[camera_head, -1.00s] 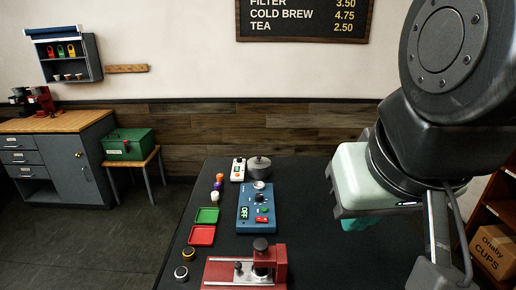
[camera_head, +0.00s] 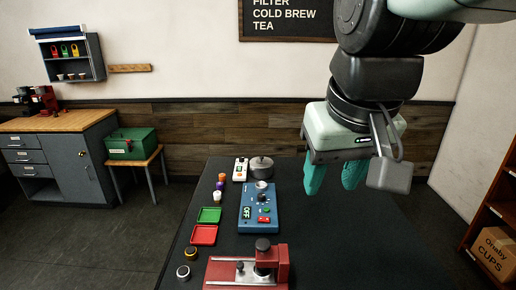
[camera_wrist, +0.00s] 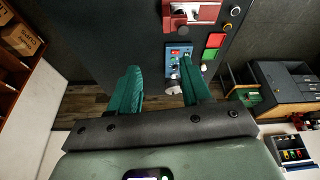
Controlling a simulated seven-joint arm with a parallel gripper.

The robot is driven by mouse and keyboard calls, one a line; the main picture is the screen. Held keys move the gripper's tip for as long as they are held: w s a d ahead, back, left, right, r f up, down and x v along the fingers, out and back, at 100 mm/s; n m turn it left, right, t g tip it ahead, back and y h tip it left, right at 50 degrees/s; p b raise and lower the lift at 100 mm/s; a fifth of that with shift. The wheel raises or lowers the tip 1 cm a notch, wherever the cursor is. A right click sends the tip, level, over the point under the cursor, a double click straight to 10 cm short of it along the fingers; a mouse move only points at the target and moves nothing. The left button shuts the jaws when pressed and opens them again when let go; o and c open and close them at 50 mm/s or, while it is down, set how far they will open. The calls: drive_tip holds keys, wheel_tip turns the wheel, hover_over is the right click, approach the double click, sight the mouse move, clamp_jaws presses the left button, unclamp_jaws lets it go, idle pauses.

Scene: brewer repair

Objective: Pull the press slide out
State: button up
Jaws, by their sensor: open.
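A red press device (camera_head: 235,272) with a metal-topped slide area and a dark round knob (camera_head: 263,245) stands at the front edge of the dark table, its lower part cut off by the picture. It also shows at the top of the wrist view (camera_wrist: 192,14). Which part is the slide is hard to tell. My gripper (camera_head: 335,184) is open and empty, with teal fingers pointing down. It hangs above the table's right side, well behind and to the right of the press. In the wrist view my fingers (camera_wrist: 160,88) are spread apart with nothing between them.
A blue control box (camera_head: 258,212) with a green display sits behind the press. Green (camera_head: 209,215) and red (camera_head: 203,235) trays, small coloured pieces, two round knobs (camera_head: 183,272) and a grey pot (camera_head: 261,164) stand nearby. The table's right side (camera_head: 350,245) is clear.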

drive_tip(key=w+a+f+n+g, duration=0.2)
drive_tip(key=w+a+f, duration=0.15)
drive_tip(key=w, duration=0.65)
drive_tip(key=n+g+h, duration=0.2)
drive_tip(key=n+g, duration=0.2)
hover_over(240, 264)
drive_tip(key=w, duration=0.3)
drive_tip(key=w+a+x, duration=0.1)
drive_tip(key=w+x, duration=0.1)
drive_tip(key=x, duration=0.7)
drive_tip(key=w+a+f+x, duration=0.1)
drive_tip(key=a+x, duration=0.1)
drive_tip(key=x, duration=0.6)
drive_tip(key=a+f+n+g+h, duration=0.1)
drive_tip(key=a+f, duration=0.2)
drive_tip(key=f, duration=0.8)
drive_tip(key=x, duration=1)
drive_tip(key=shift+d, duration=0.25)
clamp_jaws()
